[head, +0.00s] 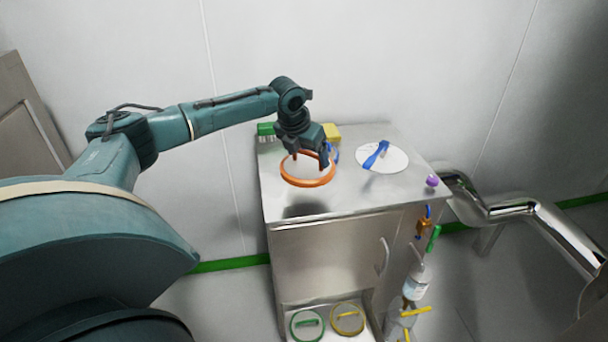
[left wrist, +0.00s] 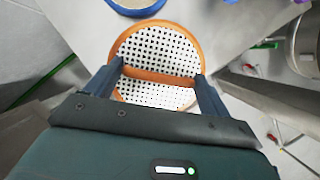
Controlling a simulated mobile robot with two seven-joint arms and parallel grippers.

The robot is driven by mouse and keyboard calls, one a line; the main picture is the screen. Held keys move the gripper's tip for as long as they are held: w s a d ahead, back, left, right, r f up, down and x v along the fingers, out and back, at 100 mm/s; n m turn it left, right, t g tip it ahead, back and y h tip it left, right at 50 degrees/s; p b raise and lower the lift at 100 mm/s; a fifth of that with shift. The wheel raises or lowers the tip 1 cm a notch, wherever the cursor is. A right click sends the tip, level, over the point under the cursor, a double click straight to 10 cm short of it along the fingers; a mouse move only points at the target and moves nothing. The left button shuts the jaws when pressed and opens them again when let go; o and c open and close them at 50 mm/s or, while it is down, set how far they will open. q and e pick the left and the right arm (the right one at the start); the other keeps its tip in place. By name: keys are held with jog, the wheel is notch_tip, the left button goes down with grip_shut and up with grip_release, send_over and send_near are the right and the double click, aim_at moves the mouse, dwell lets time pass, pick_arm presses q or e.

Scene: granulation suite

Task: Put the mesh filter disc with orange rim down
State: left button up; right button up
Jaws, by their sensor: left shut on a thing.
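The mesh filter disc with orange rim (head: 308,184) hangs under my left gripper (head: 310,156) in the head view, over the steel cabinet top (head: 350,195). A dark shadow lies on the top in front of it, so it appears held above the surface. In the left wrist view, the perforated white disc (left wrist: 160,48) has an orange bar across its middle. My left gripper (left wrist: 160,78) is shut on that bar, one finger at each end. My right gripper is not in view.
A white disc with a blue handle (head: 396,160) lies right on the cabinet top. A green brush (head: 265,129) and a yellow block (head: 332,131) are at the back. A purple knob (head: 432,181) sits at the right edge. The front left of the top is clear.

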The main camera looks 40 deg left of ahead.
pick_arm(q)
notch_tip(320, 180, down, 8)
jog(key=shift+r, duration=0.2)
jog(key=shift+f, duration=0.1)
jog(key=o, duration=0.9)
jog(key=v, duration=1.2)
jog(key=shift+p, duration=0.35)
jog(key=shift+w+d, duration=0.1)
jog(key=shift+d, duration=0.05)
